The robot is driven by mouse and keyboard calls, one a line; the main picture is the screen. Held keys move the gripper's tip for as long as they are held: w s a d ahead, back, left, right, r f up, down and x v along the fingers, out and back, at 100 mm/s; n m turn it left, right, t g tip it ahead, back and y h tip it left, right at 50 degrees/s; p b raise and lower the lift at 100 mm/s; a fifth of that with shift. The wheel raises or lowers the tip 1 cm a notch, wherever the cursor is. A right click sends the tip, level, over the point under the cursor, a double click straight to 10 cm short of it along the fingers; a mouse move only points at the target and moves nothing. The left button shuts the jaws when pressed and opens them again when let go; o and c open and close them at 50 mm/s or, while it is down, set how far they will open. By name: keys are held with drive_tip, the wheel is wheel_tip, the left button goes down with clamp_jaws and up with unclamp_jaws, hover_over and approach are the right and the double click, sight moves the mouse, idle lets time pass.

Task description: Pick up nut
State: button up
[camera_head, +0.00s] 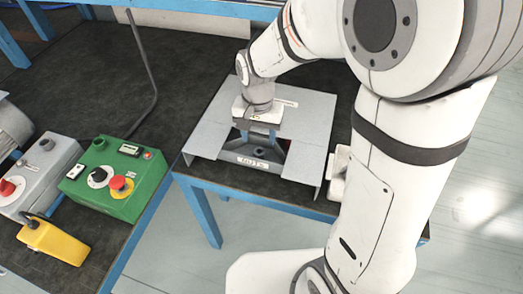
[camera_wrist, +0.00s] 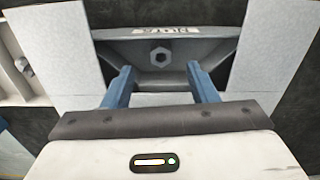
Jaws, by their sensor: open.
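A grey hexagonal nut (camera_wrist: 160,56) with a dark hole lies in a grey bin (camera_wrist: 110,48) in the wrist view. The bin carries a white label that appears upside down there; in the head view the label (camera_head: 250,161) seems to read NUTS. My gripper (camera_wrist: 160,72) is open, its two blue fingers pointing into the bin on either side of the nut's line, with the nut just beyond the tips. Nothing is between the fingers. In the head view my gripper (camera_head: 257,122) is over the bin, and the nut is hidden.
Light grey panels (camera_head: 308,125) surround the bin's opening. A white tray (camera_wrist: 38,88) with a metal part is at the left of the wrist view. A green control box (camera_head: 115,178), a grey box (camera_head: 40,172) and a yellow device (camera_head: 54,241) stand left on the dark bench.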

sight(259, 153)
wheel_tip(259, 153, down, 6)
drive_tip(key=shift+w+f, duration=0.1)
drive_tip(key=shift+f, duration=0.15)
drive_tip(key=c, duration=1.1)
